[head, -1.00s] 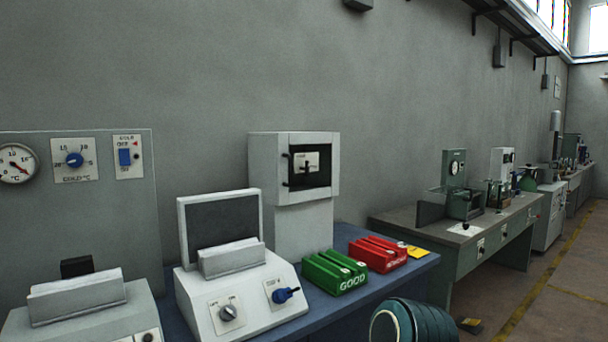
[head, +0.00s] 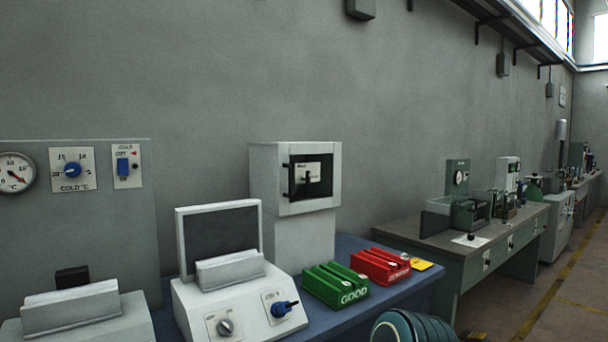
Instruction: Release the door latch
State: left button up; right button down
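A white cabinet (head: 277,180) stands on the blue bench against the wall. Its front has a dark square window with a light plate (head: 312,170) and a small black lever inside the frame. A thin black upright handle (head: 290,180) is at the window's left edge. I cannot tell which of these is the door latch. The cabinet front looks closed. Neither of my grippers is in view.
A white console (head: 240,315) with a dark screen and knobs stands in front of the cabinet. A green GOOD tray (head: 337,285) and a red tray (head: 380,266) sit to its right. A grey panel (head: 90,230) with a gauge is at left. Another bench (head: 420,240) stands further right.

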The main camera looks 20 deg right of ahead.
aim_at(307, 177)
jog(key=i+l+u, duration=0.3)
jog(key=l+u, duration=0.2)
jog(key=l, duration=1.45)
jog(key=l+u, duration=0.45)
jog(key=l, duration=1.45)
